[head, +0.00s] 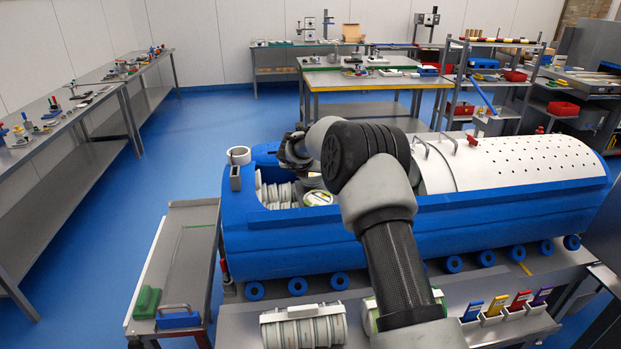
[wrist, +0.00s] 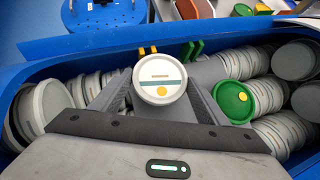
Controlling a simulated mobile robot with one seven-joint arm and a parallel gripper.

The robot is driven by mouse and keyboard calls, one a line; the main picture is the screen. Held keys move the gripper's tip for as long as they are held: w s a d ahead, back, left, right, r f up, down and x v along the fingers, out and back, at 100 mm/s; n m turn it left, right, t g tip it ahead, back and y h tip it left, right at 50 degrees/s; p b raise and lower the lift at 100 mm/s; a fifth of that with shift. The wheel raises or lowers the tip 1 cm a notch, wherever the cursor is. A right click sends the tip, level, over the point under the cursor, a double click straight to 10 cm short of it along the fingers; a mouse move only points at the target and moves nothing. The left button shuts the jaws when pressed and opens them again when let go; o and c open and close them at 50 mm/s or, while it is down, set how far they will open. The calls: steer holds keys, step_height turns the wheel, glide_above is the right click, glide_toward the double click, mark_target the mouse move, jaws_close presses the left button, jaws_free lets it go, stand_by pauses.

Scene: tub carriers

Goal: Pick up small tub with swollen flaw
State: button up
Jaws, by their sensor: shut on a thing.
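A small white tub (wrist: 160,72) with a pale round lid, a teal stripe and a yellow dot sits between the fingers of my gripper (wrist: 160,92) in the wrist view. The gripper is shut on it. Whether its lid bulges is hard to tell from this angle. Rows of grey-white tubs lie on their sides below, inside a blue trough (wrist: 60,62). In the head view my gripper (head: 293,152) is over the open left end of the blue carrier (head: 290,236); the held tub is not clearly visible there.
A green-lidded tub (wrist: 232,100) lies close to the right finger. A perforated white cover (head: 530,158) spans the carrier's right part. A grey side trolley (head: 182,240) stands left, with green and blue blocks. Tub racks (head: 303,327) stand on the front bench.

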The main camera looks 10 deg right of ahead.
steer(key=shift+f, duration=1.15)
steer(key=shift+f, duration=0.2)
steer(key=o, duration=1.2)
